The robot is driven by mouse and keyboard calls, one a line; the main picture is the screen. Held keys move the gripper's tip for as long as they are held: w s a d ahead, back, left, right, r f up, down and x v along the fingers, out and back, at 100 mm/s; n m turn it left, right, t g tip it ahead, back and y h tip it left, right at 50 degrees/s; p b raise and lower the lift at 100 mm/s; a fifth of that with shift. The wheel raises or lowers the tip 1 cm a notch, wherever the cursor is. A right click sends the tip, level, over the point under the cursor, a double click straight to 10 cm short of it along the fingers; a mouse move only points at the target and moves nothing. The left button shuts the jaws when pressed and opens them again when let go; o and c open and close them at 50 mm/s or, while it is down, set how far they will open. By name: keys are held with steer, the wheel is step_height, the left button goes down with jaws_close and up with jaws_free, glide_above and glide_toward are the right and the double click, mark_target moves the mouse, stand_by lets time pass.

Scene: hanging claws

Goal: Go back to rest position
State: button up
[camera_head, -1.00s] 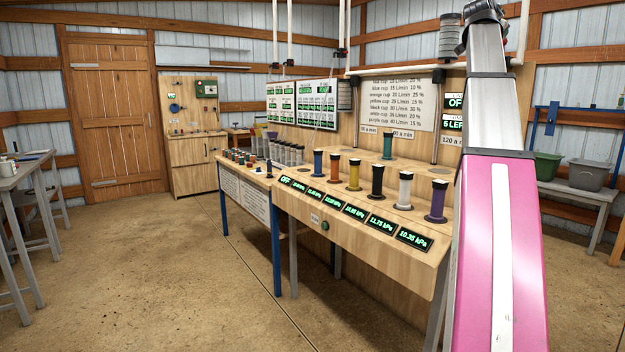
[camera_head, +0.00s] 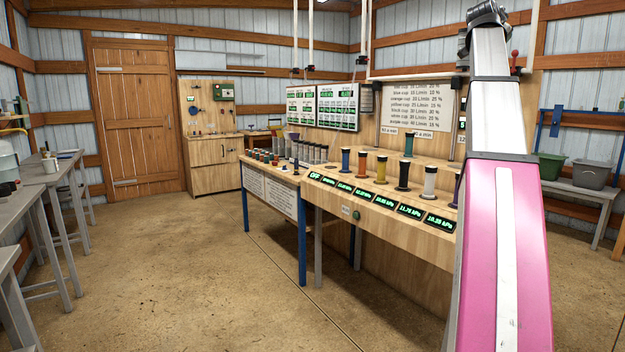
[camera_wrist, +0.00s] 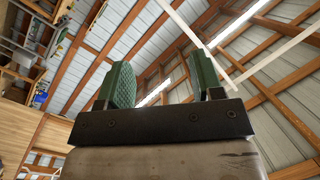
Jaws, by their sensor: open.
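My gripper (camera_wrist: 160,85) shows in the wrist view with its two green pads apart and nothing between them. Behind the pads are the roof's wooden beams and metal sheets, so the gripper points upward. In the head view my pink and grey arm stands raised at the right. The gripper itself cannot be made out there. The arm hides part of the workbench (camera_head: 400,232) and of the purple cup (camera_head: 457,190).
The workbench carries several coloured cups and green displays. Cups stand on a lower blue-legged table (camera_head: 270,195) beside it. Grey tables (camera_head: 30,200) line the left side. A wooden door (camera_head: 138,115) is at the back. The floor (camera_head: 200,270) between is clear.

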steer(key=w+a+f+n+g+y, duration=0.1)
steer(key=w+a+f, duration=0.15)
steer(key=f, duration=0.75)
steer(key=w+a+f+n+y, duration=0.2)
steer(key=w+f, duration=0.1)
steer(key=f, duration=0.6)
steer(key=w+a+f+n+g+y, duration=0.1)
steer(key=w+a+f, duration=0.15)
steer(key=f, duration=0.75)
steer(key=a+f+n+g+y, duration=0.15)
steer(key=a+f, duration=0.35)
steer(key=f, duration=0.8)
steer(key=a+f+n+g+y, duration=0.1)
steer(key=a+f+n+y, duration=0.2)
steer(key=f, duration=0.9)
steer(key=s+a+f+n+g+y, duration=0.15)
steer(key=s+a+f, duration=0.35)
steer(key=f, duration=0.5)
steer(key=s+a+f+n+g, duration=0.2)
steer(key=s+a+f, duration=0.35)
steer(key=f, duration=0.45)
steer(key=s+a+f+n+g+y, duration=0.15)
steer(key=s+a+f, duration=0.35)
steer(key=f, duration=0.5)
steer(key=s+a+f+n+g, duration=0.2)
steer(key=s+a+f, duration=0.4)
steer(key=s+f, duration=0.4)
steer(key=shift+s+a+f+g, duration=0.15)
steer(key=shift+s+a+g, duration=0.15)
steer(key=shift+g, duration=0.35)
